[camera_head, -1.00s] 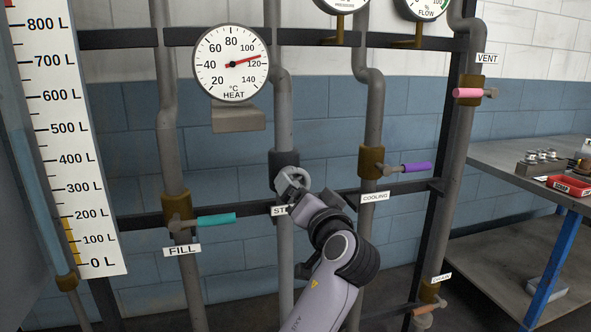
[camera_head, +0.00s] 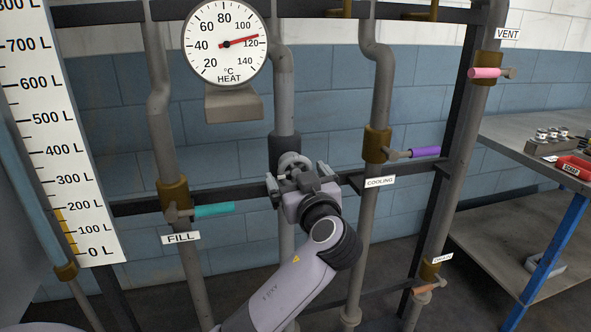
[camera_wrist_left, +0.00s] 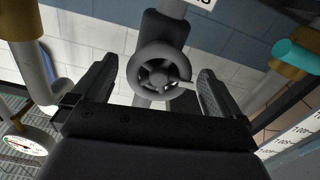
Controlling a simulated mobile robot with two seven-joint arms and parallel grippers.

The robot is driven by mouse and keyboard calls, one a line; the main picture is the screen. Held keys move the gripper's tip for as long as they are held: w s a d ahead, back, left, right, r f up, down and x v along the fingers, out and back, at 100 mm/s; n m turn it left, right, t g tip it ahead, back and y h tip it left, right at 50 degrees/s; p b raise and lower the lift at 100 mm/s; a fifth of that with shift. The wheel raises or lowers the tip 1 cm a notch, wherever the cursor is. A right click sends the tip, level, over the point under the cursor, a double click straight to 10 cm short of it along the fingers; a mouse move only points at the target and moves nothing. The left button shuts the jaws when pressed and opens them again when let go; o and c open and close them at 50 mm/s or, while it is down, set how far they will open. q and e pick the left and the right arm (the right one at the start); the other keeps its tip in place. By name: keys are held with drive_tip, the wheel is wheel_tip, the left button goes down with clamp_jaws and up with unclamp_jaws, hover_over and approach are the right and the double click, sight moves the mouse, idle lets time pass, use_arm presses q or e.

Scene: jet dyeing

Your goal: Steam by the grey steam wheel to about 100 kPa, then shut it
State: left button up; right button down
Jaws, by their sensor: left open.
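The grey steam wheel (camera_head: 291,160) sits on the dark valve body of the second pipe, below the heat gauge. My left gripper (camera_head: 298,176) is right in front of it, partly covering it in the head view. In the left wrist view the wheel (camera_wrist_left: 158,72) appears between the two open fingers, with a gap on each side; I cannot tell whether the fingertips reach its rim. The steam label is hidden behind my gripper in the head view. My right gripper is not in view.
The heat gauge (camera_head: 225,45) points to about 110 °C. The teal fill handle (camera_head: 214,210) is left of my gripper, the purple cooling handle (camera_head: 425,152) right. The pink vent handle (camera_head: 485,72) is upper right. A workbench (camera_head: 530,135) stands at the right.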

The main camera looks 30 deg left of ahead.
use_arm(q)
drive_tip(key=shift+x, duration=0.9)
drive_tip(key=c, duration=0.9)
